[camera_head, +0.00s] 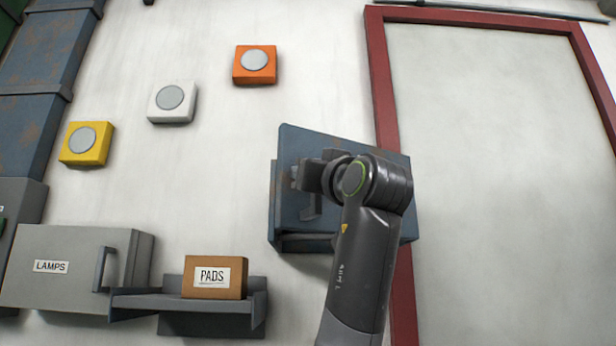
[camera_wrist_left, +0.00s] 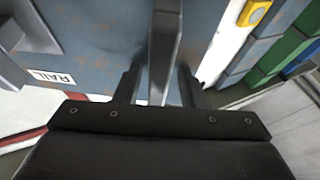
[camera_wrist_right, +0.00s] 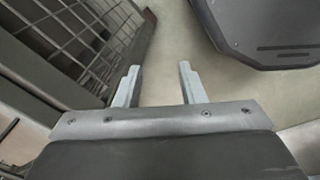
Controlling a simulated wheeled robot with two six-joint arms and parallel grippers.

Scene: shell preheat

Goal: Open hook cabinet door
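The blue-grey hook cabinet (camera_head: 292,145) hangs on the white wall in the middle of the head view, partly hidden by my left arm. Its worn blue front (camera_wrist_left: 105,40) fills much of the left wrist view, with a label reading RAIL (camera_wrist_left: 52,77) upside down. My left gripper (camera_head: 303,178) is at the cabinet front. In the left wrist view its fingers (camera_wrist_left: 158,88) stand apart on either side of a grey handle bar (camera_wrist_left: 167,45); I cannot tell whether they touch it. The door's opening is not clear. My right gripper (camera_wrist_right: 158,88) is open and empty above the floor.
A grey LAMPS cabinet (camera_head: 60,290) and a shelf with a PADS box (camera_head: 213,277) are lower left. Yellow (camera_head: 75,155), white (camera_head: 160,112) and orange (camera_head: 243,75) button boxes are on the wall. A red frame (camera_head: 380,80) stands right of the cabinet. A mesh cage (camera_wrist_right: 75,45) is near my right gripper.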

